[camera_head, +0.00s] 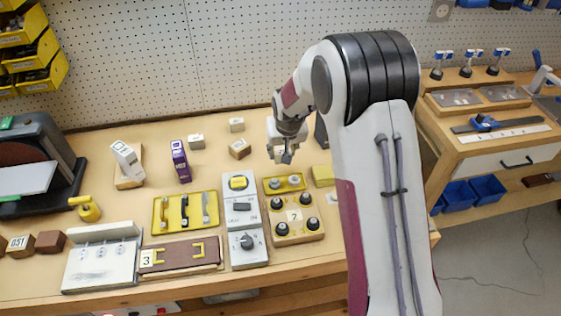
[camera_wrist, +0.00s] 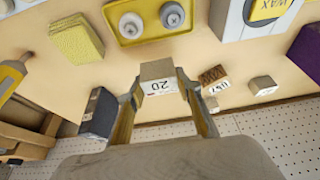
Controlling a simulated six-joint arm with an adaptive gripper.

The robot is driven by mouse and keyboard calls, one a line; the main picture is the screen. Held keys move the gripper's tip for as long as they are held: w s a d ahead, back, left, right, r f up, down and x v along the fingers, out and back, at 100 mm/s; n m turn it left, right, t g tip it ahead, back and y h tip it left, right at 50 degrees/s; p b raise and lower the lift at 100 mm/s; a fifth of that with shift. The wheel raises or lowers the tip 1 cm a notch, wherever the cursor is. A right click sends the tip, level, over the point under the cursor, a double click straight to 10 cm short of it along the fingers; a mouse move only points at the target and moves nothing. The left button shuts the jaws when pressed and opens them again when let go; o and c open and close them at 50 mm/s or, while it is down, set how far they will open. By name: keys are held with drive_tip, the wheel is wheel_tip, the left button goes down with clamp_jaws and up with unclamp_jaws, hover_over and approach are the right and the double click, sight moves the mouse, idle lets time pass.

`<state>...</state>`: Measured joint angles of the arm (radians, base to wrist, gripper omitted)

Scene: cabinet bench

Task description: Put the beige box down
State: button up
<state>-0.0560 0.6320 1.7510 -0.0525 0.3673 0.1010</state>
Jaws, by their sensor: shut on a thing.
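My gripper (camera_wrist: 160,88) is shut on a beige box (camera_wrist: 158,70) in the wrist view. The box is pinched between the two fingertips, and a white label reading 20 faces the camera. The bench top shows beyond the box; I cannot tell whether the box touches it. In the head view my gripper (camera_head: 285,152) is over the back part of the wooden bench (camera_head: 100,150), left of my arm. The held box cannot be made out clearly there.
Close by are small blocks (camera_head: 240,148), a yellow block (camera_head: 323,175) and a dark box (camera_wrist: 100,112). A yellow tray (camera_head: 284,183) and knob panel (camera_head: 294,217) lie in front. A purple box (camera_head: 180,160) stands left. The pegboard (camera_head: 150,60) bounds the back.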

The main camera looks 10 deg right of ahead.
drive_tip(key=shift+f, duration=0.35)
drive_tip(key=shift+f, duration=1.85)
drive_tip(key=shift+f, duration=0.15)
drive_tip(key=o, duration=1.1)
drive_tip(key=shift+o, duration=0.2)
drive_tip(key=v, duration=1.2)
